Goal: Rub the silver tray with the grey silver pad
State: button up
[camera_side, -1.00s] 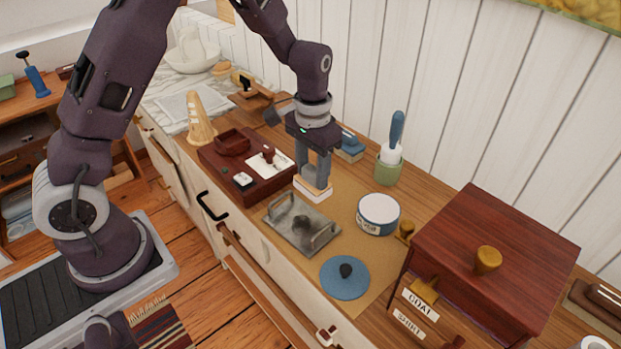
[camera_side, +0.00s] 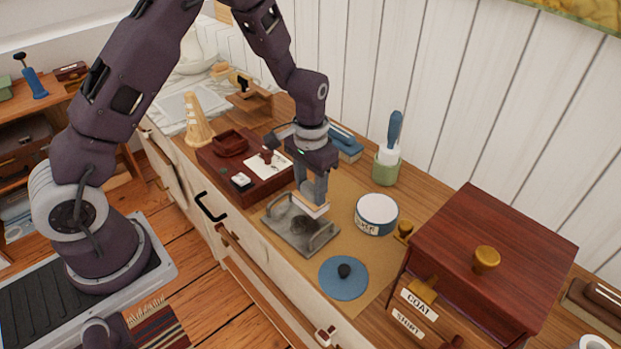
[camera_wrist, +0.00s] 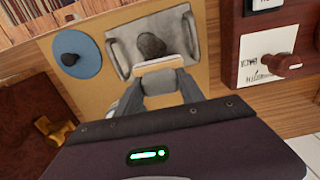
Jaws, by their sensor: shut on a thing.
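The silver tray (camera_side: 283,228) is a grey metal rectangle with a raised handle at each end, lying on a tan mat. A dark patch (camera_side: 303,225) marks its middle; it also shows in the wrist view (camera_wrist: 152,45). My gripper (camera_side: 314,196) is shut on a small block with a wooden back and a pale grey-white face, the silver pad (camera_side: 316,209). The pad is over the tray's back edge, beside the dark patch. In the wrist view the pad (camera_wrist: 159,65) sits between my fingers (camera_wrist: 165,80). I cannot tell whether it touches the tray.
A blue disc with a dark knob (camera_side: 343,277) and a white tin (camera_side: 377,214) stand near the tray. A dark red box (camera_side: 492,252) is at the right. A dark red case (camera_side: 247,182) lies left of the tray. A green pot with a brush (camera_side: 387,164) stands behind.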

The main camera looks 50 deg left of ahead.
aim_at(310, 199)
notch_tip(310, 199, down, 3)
jog(key=shift+r, duration=0.1)
jog(key=shift+s, duration=0.2)
jog(key=shift+c, duration=0.6)
jog(key=shift+s+d+f, duration=0.15)
jog(key=shift+s, duration=1.6)
jog(key=shift+s+d+f, duration=0.1)
jog(key=shift+s+d, duration=0.05)
jog(key=shift+s, duration=1.55)
jog(key=shift+w+a, duration=0.15)
jog(key=shift+w, duration=1.45)
jog(key=shift+w+a, duration=0.1)
jog(key=shift+w, duration=1.5)
jog(key=shift+w+f, duration=0.1)
jog(key=shift+w, duration=0.25)
jog(key=shift+w+r, duration=0.2)
jog(key=shift+r, duration=0.1)
jog(key=shift+s+r, duration=0.1)
jog(key=shift+r, duration=3.8)
